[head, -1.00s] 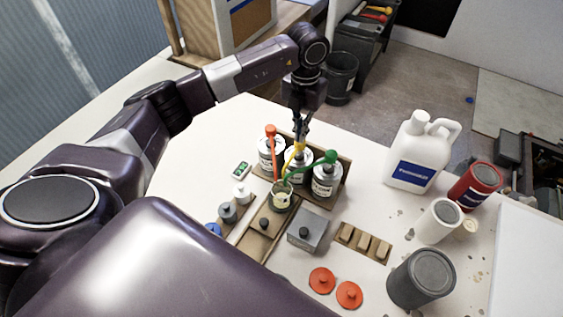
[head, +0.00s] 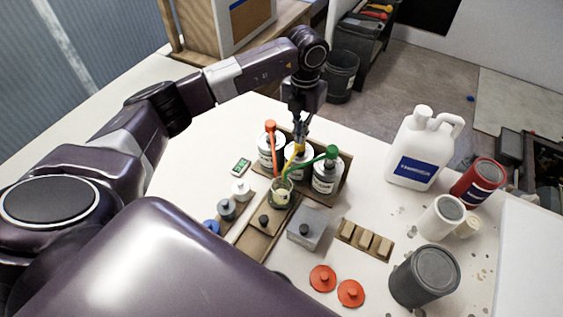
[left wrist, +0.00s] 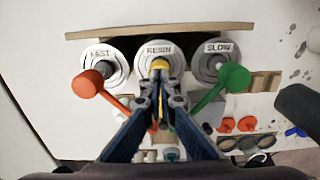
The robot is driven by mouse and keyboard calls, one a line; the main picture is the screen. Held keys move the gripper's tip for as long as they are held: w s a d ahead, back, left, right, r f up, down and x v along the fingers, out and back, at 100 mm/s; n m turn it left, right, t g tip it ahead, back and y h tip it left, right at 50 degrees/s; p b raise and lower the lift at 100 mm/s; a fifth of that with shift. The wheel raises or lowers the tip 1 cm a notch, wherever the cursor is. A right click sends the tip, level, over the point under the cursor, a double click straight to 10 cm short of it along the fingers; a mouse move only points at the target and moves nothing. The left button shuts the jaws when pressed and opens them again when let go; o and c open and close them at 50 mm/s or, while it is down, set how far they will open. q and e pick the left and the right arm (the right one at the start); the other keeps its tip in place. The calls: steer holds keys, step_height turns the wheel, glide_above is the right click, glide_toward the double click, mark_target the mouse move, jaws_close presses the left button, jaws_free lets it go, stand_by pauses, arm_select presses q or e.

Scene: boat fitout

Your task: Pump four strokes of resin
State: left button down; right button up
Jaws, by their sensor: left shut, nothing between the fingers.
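Three pump bottles stand in a wooden rack: FAST with an orange pump (head: 270,126), RESIN (left wrist: 157,53) with a yellow pump (head: 293,160), and SLOW with a green pump (head: 332,152). The pump spouts lean in toward a small clear cup (head: 281,194), which holds something pale yellow. My left gripper (head: 300,138) is shut and empty, pointing down at the top of the yellow pump, its tips touching or very near it. In the left wrist view the fingertips (left wrist: 161,100) overlap the yellow pump, partly hiding it. My right gripper is out of view.
A small device with a green display (head: 241,166) lies left of the rack. A grey block (head: 308,229), wooden tray with blocks (head: 365,240) and orange discs (head: 323,278) lie in front. A white jug (head: 420,150) and several cans stand at right. The rack's neighbouring pumps flank the gripper closely.

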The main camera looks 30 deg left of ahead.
arm_select(q)
steer(key=shift+r+p, duration=1.4)
steer(key=shift+r, duration=0.8)
steer(key=shift+f, duration=0.2)
steer(key=shift+f+b, duration=1.65)
steer(key=shift+f, duration=0.45)
steer(key=shift+r+p, duration=1.4)
steer(key=shift+r, duration=0.85)
steer(key=shift+f, duration=0.15)
